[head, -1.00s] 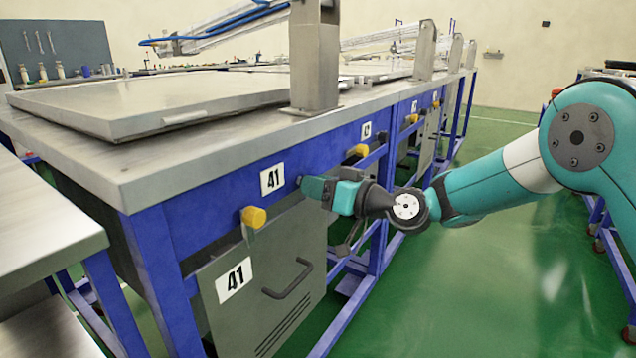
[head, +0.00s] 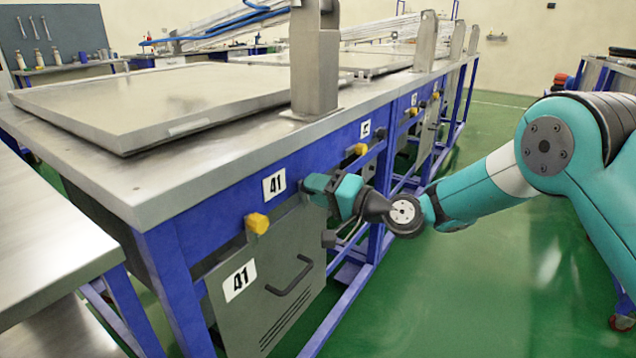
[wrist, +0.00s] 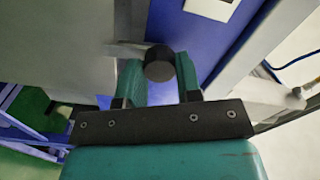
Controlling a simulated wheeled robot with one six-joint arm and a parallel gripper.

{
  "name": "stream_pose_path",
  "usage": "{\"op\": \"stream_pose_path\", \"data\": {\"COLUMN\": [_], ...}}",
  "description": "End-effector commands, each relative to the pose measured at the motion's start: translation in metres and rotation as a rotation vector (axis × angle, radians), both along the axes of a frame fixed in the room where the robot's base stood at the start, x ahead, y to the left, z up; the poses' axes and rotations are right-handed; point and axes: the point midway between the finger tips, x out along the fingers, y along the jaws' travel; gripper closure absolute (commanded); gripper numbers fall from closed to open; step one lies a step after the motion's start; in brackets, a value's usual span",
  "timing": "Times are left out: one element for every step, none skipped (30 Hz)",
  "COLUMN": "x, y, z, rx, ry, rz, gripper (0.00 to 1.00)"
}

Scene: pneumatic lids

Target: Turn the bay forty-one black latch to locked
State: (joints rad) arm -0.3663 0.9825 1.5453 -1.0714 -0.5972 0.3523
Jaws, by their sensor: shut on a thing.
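The bay forty-one black latch (wrist: 159,63) shows in the wrist view as a round black knob between the two teal fingers of my gripper (wrist: 158,72). My gripper is shut on it. In the head view my gripper (head: 309,186) reaches the blue front rail just right of the upper white 41 plate (head: 274,184). There the fingers hide the latch, and I cannot read its angle.
A yellow knob (head: 257,223) sits on the rail left of my gripper. Below is a grey cabinet door (head: 262,310) with a 41 plate and a bar handle. A flat lid (head: 160,95) lies on the bench top. Green floor is open at the right.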

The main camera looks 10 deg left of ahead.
Motion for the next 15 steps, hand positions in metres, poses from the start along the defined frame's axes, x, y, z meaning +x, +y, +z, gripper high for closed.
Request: {"op": "stream_pose_path", "data": {"x": [-0.0003,-0.0002,-0.0002,-0.0002,-0.0002,-0.0002,-0.0001,-0.0001,-0.0001,-0.0001,-0.0001,-0.0001,-0.0001,-0.0001,-0.0001], "y": [-0.0001,0.0000,-0.0002,-0.0002,-0.0001,-0.0001,-0.0002,-0.0002,-0.0002,-0.0002,-0.0002,-0.0002,-0.0002,-0.0002,-0.0002], "z": [0.0014,0.0014,0.0012,0.0009,0.0007,0.0005,0.0003,0.0001,-0.0001,-0.0002,-0.0004,-0.0004,-0.0006,-0.0007,-0.0008], "rx": [0.008,0.013,0.019,0.023,0.027,0.031,0.034,0.037,0.039,0.041,0.042,0.044,0.045,0.045,0.045], "ry": [0.023,0.036,0.049,0.059,0.069,0.079,0.084,0.091,0.097,0.102,0.105,0.108,0.110,0.111,0.112], "rz": [0.001,0.001,0.001,0.001,0.001,0.001,0.000,0.000,0.000,0.000,0.000,0.000,0.000,0.000,0.000], "gripper": [0.91,0.91,0.91,0.91,0.91,0.91,0.91,0.91,0.91,0.91,0.91,0.91,0.91,0.91,0.91]}}
